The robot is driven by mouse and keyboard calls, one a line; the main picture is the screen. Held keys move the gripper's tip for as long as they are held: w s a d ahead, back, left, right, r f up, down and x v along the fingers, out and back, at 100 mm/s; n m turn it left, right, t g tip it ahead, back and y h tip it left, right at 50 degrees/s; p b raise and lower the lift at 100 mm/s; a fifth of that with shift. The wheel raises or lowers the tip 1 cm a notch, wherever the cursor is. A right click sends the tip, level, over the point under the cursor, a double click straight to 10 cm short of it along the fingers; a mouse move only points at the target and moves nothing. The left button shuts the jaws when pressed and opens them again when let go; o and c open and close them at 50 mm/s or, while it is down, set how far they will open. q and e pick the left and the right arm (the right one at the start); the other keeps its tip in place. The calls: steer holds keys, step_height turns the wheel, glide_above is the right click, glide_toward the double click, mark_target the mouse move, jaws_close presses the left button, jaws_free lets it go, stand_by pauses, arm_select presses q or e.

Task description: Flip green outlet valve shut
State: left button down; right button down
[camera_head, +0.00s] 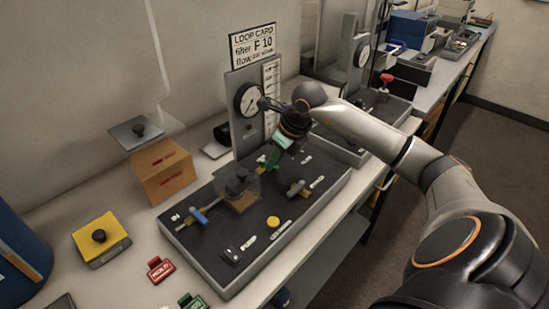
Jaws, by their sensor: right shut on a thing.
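The green outlet valve (272,159) is on the dark loop board (205,248), to the right of the clear-walled cylinder (240,186). My right gripper (277,150) reaches down from above and is shut on the green valve's handle. The fingers and wrist hide part of the handle, so its exact angle is hard to tell. A blue-handled valve (199,216) is on the left part of the board. My left gripper is not in view.
A gauge (250,100) on a grey upright stands behind the board, close to my right wrist. A grey valve (298,188) and a yellow button (273,221) are nearer the front.

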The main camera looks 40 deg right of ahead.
steer(key=shift+a+m+h+b, duration=0.3)
steer(key=shift+m+b, duration=0.1)
steer(key=shift+m, duration=0.4)
steer(key=c, duration=0.8)
jaws_free()
steer(key=v, duration=1.2)
steer(key=shift+s+r+b, duration=0.15)
steer(key=shift+r+b, duration=0.1)
steer(key=shift+b, duration=0.05)
